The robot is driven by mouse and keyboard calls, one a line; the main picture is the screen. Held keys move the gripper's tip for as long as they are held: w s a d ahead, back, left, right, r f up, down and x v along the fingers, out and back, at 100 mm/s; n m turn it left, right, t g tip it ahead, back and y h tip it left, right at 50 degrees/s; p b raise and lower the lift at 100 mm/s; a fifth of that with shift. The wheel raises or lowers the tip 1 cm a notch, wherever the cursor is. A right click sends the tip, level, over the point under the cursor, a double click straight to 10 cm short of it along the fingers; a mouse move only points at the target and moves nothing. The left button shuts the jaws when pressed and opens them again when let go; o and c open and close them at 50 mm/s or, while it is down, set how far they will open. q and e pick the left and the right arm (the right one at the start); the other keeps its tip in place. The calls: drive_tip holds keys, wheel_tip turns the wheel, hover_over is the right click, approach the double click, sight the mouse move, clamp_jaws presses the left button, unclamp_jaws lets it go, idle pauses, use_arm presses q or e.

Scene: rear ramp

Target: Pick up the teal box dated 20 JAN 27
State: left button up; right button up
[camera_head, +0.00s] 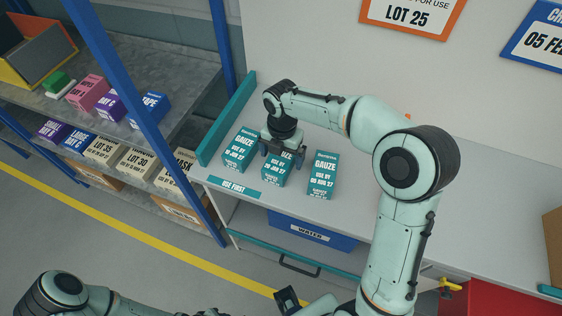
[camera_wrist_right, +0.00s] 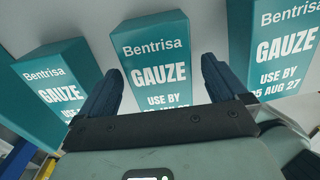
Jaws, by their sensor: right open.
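Three teal gauze boxes stand in a row on the pale bench. The middle teal box (camera_head: 276,170) seems to read 20 JAN 27; its date is partly hidden in the right wrist view (camera_wrist_right: 155,62). The left teal box (camera_head: 239,150) has a date too small to read surely. The right teal box (camera_head: 323,175) reads 05 AUG 27, clearer in the right wrist view (camera_wrist_right: 283,50). My right gripper (camera_head: 283,150) is open, its fingers on either side of the middle box near its top. Part of my left gripper (camera_head: 289,299) shows at the bottom edge, jaws unclear.
A teal ledge (camera_head: 227,118) edges the bench on the left, and a USE FIRST label (camera_head: 234,187) lies at its front. A blue WATER bin (camera_head: 312,232) is below. Shelves with several boxes stand left, behind a blue post (camera_head: 150,122). The bench right of the boxes looks clear.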

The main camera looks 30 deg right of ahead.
wheel_tip(320, 180, down, 2)
drive_tip(key=shift+f, duration=0.1)
drive_tip(key=c, duration=1.1)
drive_tip(key=shift+c, duration=0.2)
